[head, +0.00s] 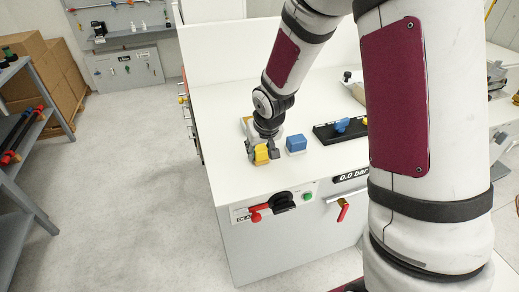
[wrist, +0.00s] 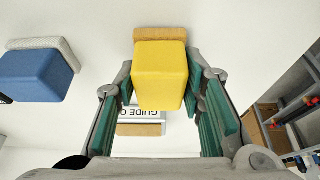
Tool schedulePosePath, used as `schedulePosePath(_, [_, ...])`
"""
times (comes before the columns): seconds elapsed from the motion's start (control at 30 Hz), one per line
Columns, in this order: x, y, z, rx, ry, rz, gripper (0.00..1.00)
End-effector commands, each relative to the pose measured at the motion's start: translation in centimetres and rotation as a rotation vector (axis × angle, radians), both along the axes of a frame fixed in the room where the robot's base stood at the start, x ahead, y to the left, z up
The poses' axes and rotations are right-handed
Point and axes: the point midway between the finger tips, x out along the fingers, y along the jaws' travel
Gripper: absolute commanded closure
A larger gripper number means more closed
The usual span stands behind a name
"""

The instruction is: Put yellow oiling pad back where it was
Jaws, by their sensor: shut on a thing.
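The yellow oiling pad (wrist: 160,75) is a yellow block with a tan pad face, between the fingers of my gripper (wrist: 162,95) in the wrist view. The fingers, lined with green pads, close on its two sides. In the head view the yellow oiling pad (head: 261,155) is at the tip of my gripper (head: 262,150), low over the white bench top near its left front edge. Whether it touches the bench is not clear.
A blue block with a pale pad (head: 296,144) stands just right; it also shows in the wrist view (wrist: 38,75). A black tray with a blue part (head: 340,129) lies farther right. A sign reading "GUIDE O" (wrist: 140,114) lies behind the pad. Red and black handles (head: 270,205) are on the bench front.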

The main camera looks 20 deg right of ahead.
Motion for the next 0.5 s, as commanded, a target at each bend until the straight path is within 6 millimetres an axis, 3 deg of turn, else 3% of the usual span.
schedulePosePath(0.37, [0.07, 0.0, -0.52, 0.0, -0.002, 0.001, 0.9])
schedulePosePath(0.4, [0.04, -0.01, -0.48, 0.0, -0.002, 0.0, 0.57])
schedulePosePath(0.47, [0.03, -0.01, -0.44, 0.0, -0.002, 0.0, 0.44])
schedulePosePath(0.5, [0.03, -0.01, -0.44, 0.0, -0.002, 0.0, 0.44])
